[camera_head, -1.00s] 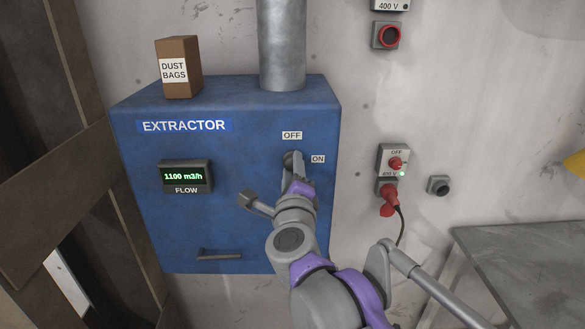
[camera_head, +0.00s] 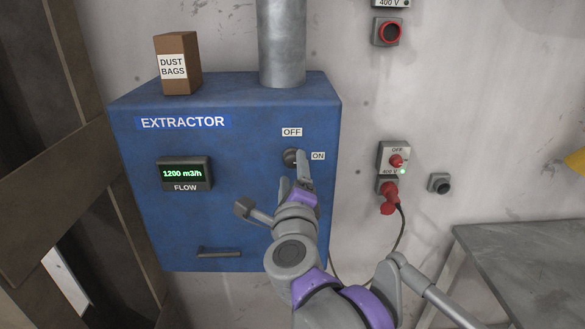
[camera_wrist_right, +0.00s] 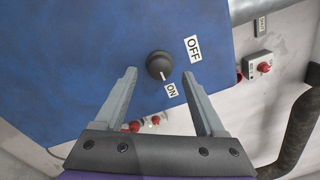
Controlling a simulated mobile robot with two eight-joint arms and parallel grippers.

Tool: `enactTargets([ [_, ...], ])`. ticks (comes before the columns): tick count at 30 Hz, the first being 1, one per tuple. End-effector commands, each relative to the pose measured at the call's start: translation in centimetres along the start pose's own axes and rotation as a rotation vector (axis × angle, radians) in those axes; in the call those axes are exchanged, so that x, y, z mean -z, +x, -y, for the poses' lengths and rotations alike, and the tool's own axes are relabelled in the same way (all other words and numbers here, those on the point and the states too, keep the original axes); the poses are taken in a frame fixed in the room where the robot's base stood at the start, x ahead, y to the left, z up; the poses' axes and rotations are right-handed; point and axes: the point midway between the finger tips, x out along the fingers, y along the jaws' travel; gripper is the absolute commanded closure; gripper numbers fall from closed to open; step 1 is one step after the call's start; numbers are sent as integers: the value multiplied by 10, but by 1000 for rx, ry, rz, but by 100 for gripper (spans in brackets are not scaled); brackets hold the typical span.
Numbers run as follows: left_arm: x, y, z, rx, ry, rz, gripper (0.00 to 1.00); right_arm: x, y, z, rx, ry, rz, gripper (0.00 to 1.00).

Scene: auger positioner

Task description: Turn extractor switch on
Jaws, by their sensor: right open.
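The blue extractor box (camera_head: 230,235) is on the wall, with a dark round switch knob (camera_head: 290,157) between the OFF label (camera_head: 292,132) and the ON label (camera_head: 318,156). In the right wrist view the knob (camera_wrist_right: 158,65) has a white mark that points toward the ON label (camera_wrist_right: 171,90). My right gripper (camera_wrist_right: 160,75) is open, its fingers on either side of the line to the knob, with gaps between them and it. The flow display (camera_head: 185,174) is lit and reads 1200 m3/h. My left gripper is not in view.
A dust bags box (camera_head: 178,65) stands on the extractor beside a grey pipe (camera_head: 282,45). A wall socket with a red plug (camera_head: 389,191) and cable is to the right. A grey table (camera_head: 520,260) is at lower right, and wooden beams (camera_head: 50,215) are at left.

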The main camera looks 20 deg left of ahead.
Motion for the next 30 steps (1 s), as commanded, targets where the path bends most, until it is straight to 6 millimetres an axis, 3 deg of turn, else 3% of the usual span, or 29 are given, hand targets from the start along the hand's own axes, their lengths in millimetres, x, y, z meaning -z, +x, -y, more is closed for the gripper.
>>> enactTargets([
  [6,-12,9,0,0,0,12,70,0,-47,-3,-3,2,2,28],
  [12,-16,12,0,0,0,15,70,0,-72,-2,-2,2,1,28],
  [25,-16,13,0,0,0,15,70,1,-78,-1,-1,-5,2,28],
  [30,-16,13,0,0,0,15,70,21,-79,-6,-15,-199,73,28],
])
